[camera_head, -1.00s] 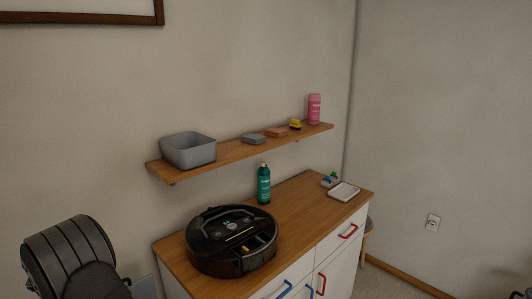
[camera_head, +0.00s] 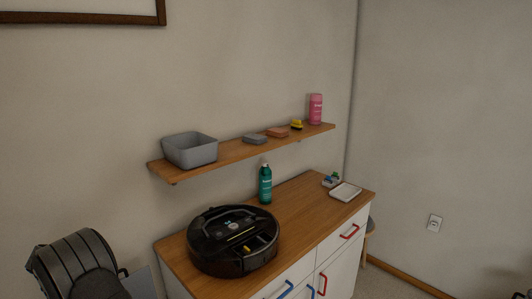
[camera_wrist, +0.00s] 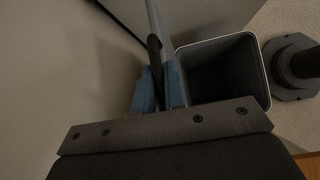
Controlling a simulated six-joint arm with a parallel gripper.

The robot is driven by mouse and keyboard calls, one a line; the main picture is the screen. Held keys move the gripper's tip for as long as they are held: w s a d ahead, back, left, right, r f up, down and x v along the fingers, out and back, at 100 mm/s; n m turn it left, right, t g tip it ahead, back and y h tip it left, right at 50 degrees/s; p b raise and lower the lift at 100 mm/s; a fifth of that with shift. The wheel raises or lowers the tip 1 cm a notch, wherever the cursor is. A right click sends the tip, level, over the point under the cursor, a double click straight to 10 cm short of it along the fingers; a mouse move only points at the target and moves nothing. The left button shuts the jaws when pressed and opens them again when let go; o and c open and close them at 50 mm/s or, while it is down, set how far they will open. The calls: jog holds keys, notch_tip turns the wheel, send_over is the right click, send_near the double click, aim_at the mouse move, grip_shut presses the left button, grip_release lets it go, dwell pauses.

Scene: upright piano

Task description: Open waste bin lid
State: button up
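The waste bin (camera_wrist: 268,84) is in the wrist view, right of my fingers. It has a light rim and its dark inside shows, so it stands open on this side. A thin pale strip, which looks like the lid (camera_wrist: 169,60) seen nearly edge-on, runs up beside the opening. A dark bar, seemingly the lid handle (camera_wrist: 155,50), runs down between the blue fingertips of my gripper (camera_wrist: 158,90). The fingers look closed around this bar; the exact contact is hard to see. In the head view my gripper does not show clearly.
A wooden-topped cabinet (camera_head: 310,203) carries a black robot vacuum (camera_head: 232,242), a green bottle (camera_head: 265,184) and a white tray (camera_head: 345,192). A wall shelf (camera_head: 240,151) above holds a grey basket (camera_head: 190,150). A dark round-based object (camera_wrist: 297,68) stands right of the bin.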

jog(key=o, duration=0.4)
jog(key=shift+c, duration=0.2)
jog(key=shift+v, duration=3.05)
jog(key=shift+d+f, duration=0.1)
jog(key=x, duration=0.6)
jog(key=shift+w, duration=0.1)
jog(key=shift+s+d, duration=0.5)
jog(key=shift+s, duration=0.1)
